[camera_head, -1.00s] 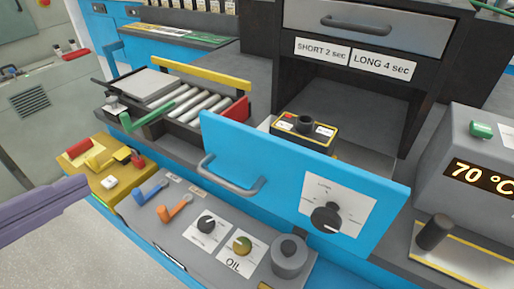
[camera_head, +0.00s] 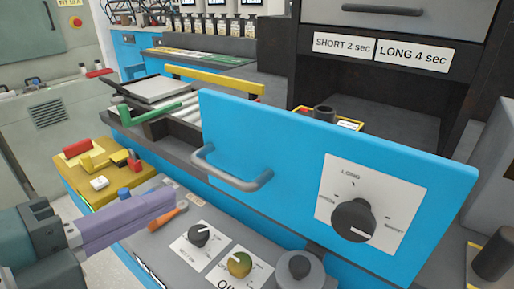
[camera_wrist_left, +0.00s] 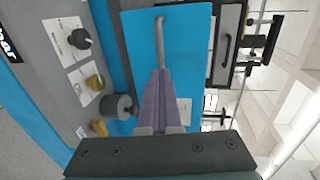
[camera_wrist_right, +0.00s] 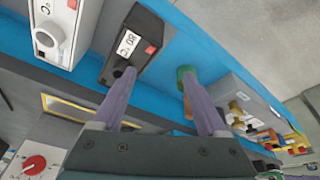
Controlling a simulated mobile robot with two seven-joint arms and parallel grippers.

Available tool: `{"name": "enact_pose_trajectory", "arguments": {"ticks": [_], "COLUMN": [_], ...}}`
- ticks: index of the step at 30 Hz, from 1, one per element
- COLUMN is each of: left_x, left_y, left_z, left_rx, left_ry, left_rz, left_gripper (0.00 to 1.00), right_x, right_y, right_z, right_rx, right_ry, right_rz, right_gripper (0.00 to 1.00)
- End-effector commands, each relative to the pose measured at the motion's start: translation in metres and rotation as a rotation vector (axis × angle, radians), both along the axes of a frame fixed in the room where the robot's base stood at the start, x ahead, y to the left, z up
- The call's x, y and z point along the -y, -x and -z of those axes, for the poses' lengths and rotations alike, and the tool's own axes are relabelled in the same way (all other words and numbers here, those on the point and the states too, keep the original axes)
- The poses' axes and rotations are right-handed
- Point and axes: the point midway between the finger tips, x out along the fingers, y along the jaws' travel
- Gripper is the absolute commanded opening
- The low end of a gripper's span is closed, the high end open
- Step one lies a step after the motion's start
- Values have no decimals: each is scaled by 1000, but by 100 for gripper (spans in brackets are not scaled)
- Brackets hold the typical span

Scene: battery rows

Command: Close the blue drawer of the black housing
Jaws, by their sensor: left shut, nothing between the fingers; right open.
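The blue drawer (camera_head: 285,140) stands pulled out from the black housing (camera_head: 470,85). Its front carries a grey bar handle (camera_head: 232,178) on the left and a black dial (camera_head: 352,218) on a white plate at right. My left gripper (camera_head: 173,198), with purple fingers, is shut and empty, left of the handle and in front of the drawer. In the left wrist view, its fingertips (camera_wrist_left: 160,74) overlap the handle's lower end (camera_wrist_left: 158,38); contact cannot be told. My right gripper (camera_wrist_right: 158,75) is open and empty, outside the head view.
A yellow-edged box with a black knob (camera_head: 324,112) shows behind the drawer front. A grey panel with knobs (camera_head: 238,262) lies below the drawer. A yellow block (camera_head: 95,175) and roller rack (camera_head: 205,105) stand at left. A dark cylinder (camera_head: 494,254) stands at lower right.

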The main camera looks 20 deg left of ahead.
Motion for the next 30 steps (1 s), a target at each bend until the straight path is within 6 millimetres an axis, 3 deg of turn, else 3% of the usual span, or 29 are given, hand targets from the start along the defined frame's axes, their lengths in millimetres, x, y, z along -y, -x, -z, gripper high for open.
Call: {"name": "enact_pose_trajectory", "arguments": {"ticks": [6, 12, 30], "left_x": [12, 19, 24], "left_y": [-35, -54, -61], "left_z": [7, 12, 13], "left_rx": [3, 1, -1], "left_ry": [1, 1, 2], "left_rz": [-1, -1, 0], "left_gripper": [0, 0, 0], "right_x": [0, 0, 0], "right_y": [0, 0, 0], "right_z": [3, 4, 4], "right_rx": [0, 0, 0], "right_ry": [0, 0, 0], "right_rz": [0, 0, 1], "right_gripper": [76, 76, 76]}}
